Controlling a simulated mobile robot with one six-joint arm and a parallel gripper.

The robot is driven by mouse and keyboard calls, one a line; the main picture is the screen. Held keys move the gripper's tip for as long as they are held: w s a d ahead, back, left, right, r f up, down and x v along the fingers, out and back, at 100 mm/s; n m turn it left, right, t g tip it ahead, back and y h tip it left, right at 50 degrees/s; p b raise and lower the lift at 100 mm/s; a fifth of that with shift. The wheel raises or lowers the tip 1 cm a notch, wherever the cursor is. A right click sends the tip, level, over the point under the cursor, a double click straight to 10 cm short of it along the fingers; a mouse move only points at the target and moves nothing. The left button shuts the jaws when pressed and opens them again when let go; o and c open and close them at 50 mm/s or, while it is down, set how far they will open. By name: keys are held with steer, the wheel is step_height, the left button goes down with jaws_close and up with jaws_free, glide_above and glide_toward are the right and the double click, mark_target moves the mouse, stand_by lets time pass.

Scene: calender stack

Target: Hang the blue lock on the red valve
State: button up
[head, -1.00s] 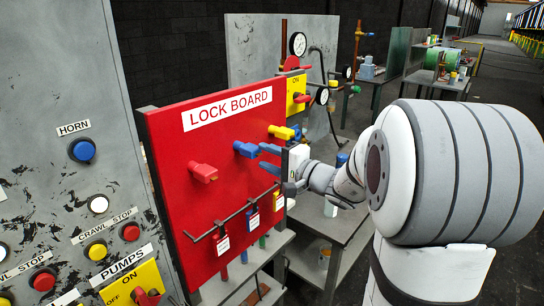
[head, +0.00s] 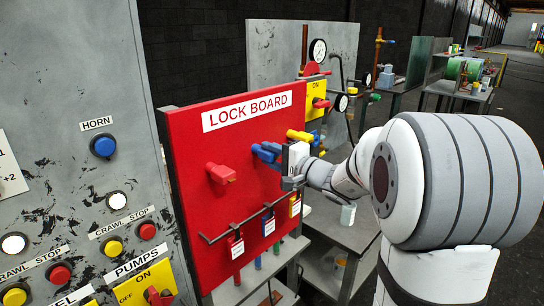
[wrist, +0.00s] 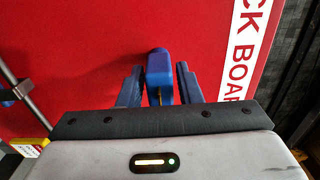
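The blue lock (head: 265,152) is on the red lock board, between a red lock and a yellow lock. My gripper (head: 268,158) is at the board with its blue fingers around this lock. In the wrist view the blue lock (wrist: 159,70) stands between the two fingertips (wrist: 159,82), with narrow gaps seeming to show on both sides; it does not look clamped. A red valve-like part (head: 313,69) shows behind the board, below a gauge, partly hidden. A red handle (head: 321,103) sits on a yellow ON plate there. I cannot tell which is the red valve.
The lock board (head: 190,170) also bears the red lock (head: 220,173), the yellow lock (head: 299,136) and a rail (head: 245,218) with hanging tags. A grey button panel (head: 70,100) stands at the left. A grey table (head: 345,232) stands right of the board, under my arm.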

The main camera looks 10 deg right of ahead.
mark_target(279, 158)
jaws_close()
steer(key=shift+s+d, duration=0.1)
steer(key=shift+s, duration=0.05)
stand_by(0.4)
steer(key=shift+b+v, duration=1.25)
steer(key=shift+v, duration=0.85)
